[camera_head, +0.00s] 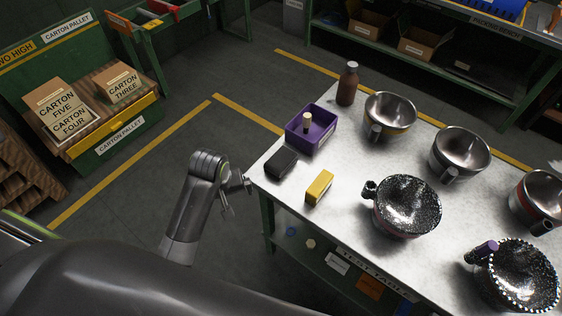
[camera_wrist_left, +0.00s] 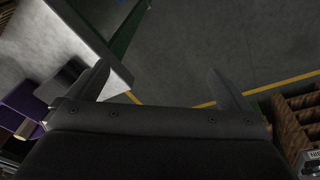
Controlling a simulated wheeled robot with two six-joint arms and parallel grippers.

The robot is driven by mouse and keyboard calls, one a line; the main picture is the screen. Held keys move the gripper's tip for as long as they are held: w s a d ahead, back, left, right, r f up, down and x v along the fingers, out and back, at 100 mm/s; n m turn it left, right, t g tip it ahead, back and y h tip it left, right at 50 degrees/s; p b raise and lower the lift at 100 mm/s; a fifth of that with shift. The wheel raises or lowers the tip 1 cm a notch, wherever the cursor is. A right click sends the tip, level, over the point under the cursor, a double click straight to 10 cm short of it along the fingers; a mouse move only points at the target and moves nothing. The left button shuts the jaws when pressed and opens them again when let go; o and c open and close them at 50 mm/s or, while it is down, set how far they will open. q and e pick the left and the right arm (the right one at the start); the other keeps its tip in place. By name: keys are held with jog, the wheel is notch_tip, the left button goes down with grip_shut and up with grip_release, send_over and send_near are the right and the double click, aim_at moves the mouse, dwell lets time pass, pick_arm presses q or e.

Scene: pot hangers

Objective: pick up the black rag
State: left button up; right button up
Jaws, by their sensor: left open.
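The black rag (camera_head: 281,162) is a small dark folded block lying on the table (camera_head: 335,225) near its left corner. It sits between a purple bin and a yellow block. My left gripper (camera_head: 229,197) is open and empty, just off the table's left edge, to the lower left of the rag and apart from it. In the left wrist view the fingers (camera_wrist_left: 162,85) are spread wide over the table edge and floor. A dark grey shape beside the left finger there may be the rag, partly hidden. My right gripper is in neither view.
The purple bin (camera_head: 310,128), yellow block (camera_head: 319,187) and brown bottle (camera_head: 347,84) stand close by. Several pots, including a black speckled one (camera_head: 407,206), fill the table's middle and right. Floor left of the table is clear; a green carton pallet (camera_head: 120,141) stands beyond.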

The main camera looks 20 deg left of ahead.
pick_arm(q)
jog(key=w+d+r+n+g, duration=0.1)
jog(key=w+d+r+n, duration=0.15)
jog(key=w, duration=0.35)
jog(key=w+d+r+n, duration=0.2)
jog(key=w+d+r, duration=0.1)
jog(key=w, duration=0.4)
notch_tip(320, 180, up, 7)
jog(key=n+g, duration=0.1)
jog(key=n, duration=0.2)
send_over(281, 159)
jog(key=f+b, duration=0.3)
jog(key=f, duration=0.8)
jog(key=shift+w+f, duration=0.2)
jog(key=shift+s+f, duration=0.1)
jog(key=shift+f, duration=2.95)
jog(key=c, duration=0.7)
notch_tip(281, 159, up, 10)
jog(key=shift+r, duration=0.1)
